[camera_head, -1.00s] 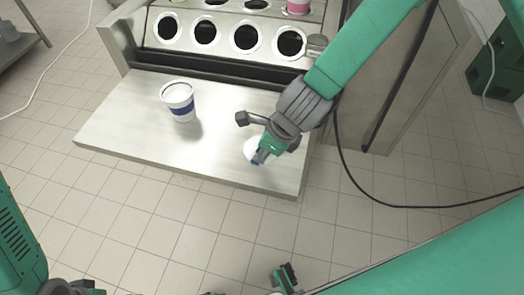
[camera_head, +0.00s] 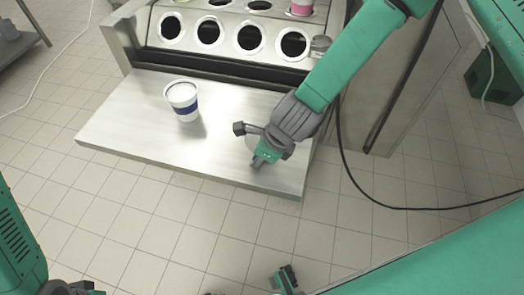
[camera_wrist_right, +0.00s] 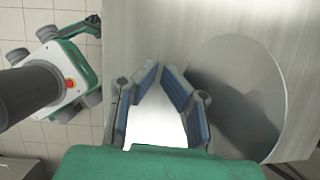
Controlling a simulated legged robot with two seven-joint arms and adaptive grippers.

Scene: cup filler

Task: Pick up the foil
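The foil looks like a thin grey round sheet (camera_wrist_right: 240,90) lying on the metal shelf in the right wrist view. In the head view it is mostly hidden behind my right gripper, with only a pale edge showing. My right gripper (camera_head: 257,162) is low over the shelf's right front part. In the wrist view its blue-padded fingertips (camera_wrist_right: 160,66) come together beside the foil's left edge; the foil's broad area is right of the fingers, not between them. A bright white patch fills the gap behind the fingertips.
A white cup with a blue band (camera_head: 183,100) stands upright on the shelf (camera_head: 130,125), left of my right gripper. Behind it is a metal cabinet with several round holes (camera_head: 208,32), one holding a pink cup (camera_head: 302,8). A black cable hangs at the right.

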